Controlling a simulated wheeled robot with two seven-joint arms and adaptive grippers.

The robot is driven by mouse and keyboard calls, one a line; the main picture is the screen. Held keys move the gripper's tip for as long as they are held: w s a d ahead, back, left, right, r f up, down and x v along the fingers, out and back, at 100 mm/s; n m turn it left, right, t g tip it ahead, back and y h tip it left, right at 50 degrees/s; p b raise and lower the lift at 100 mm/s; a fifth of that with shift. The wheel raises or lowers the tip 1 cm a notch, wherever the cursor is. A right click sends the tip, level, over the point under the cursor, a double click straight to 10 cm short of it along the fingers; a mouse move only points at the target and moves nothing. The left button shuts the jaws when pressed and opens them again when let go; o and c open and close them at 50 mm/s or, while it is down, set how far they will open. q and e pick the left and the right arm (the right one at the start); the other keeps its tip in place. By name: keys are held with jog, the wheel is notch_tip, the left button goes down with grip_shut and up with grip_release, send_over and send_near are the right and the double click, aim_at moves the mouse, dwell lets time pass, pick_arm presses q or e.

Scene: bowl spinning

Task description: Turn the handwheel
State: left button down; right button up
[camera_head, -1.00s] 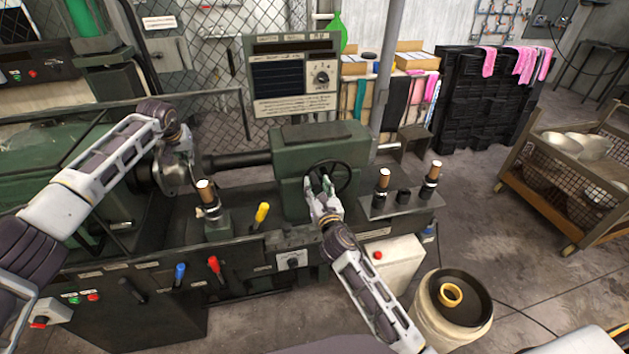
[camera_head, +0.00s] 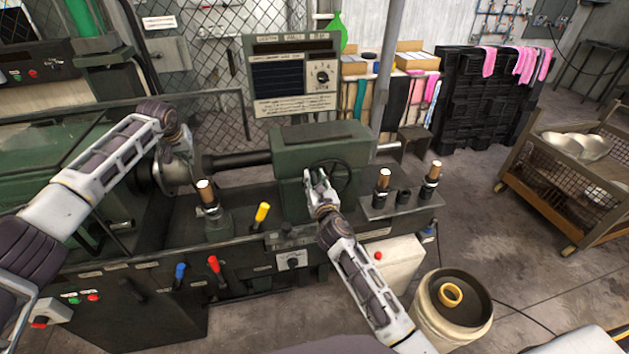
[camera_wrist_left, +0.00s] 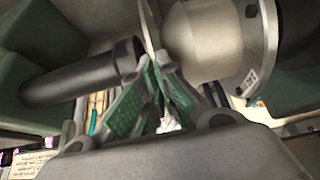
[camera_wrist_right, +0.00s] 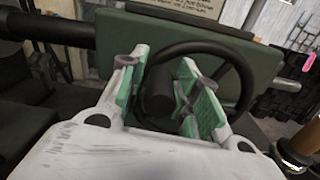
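The dark handwheel (camera_head: 349,177) is on the front of the green machine housing, with its left part hidden by my right gripper. In the right wrist view its rim (camera_wrist_right: 247,82) curves behind and over the gripper. My right gripper (camera_wrist_right: 158,80) is open, its green-padded fingers apart on either side of a dark round part that looks like the hub or a knob; contact is unclear. In the head view, my right gripper (camera_head: 316,177) is at the wheel's left side. My left gripper (camera_wrist_left: 150,65) is near the metal chuck (camera_wrist_left: 205,45) and dark bar (camera_wrist_left: 80,75); its opening is unclear.
A yellow-topped lever (camera_head: 262,212) and a copper-topped post (camera_head: 205,192) stand left of the wheel. Two more posts, one here (camera_head: 383,185), stand to its right. A bucket (camera_head: 452,310) is on the floor, and a wire-sided cart (camera_head: 580,180) stands at right.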

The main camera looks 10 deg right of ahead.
grip_shut()
jog(key=shift+a+f+n, duration=0.1)
jog(key=shift+f+n, duration=0.05)
jog(key=shift+n, duration=0.15)
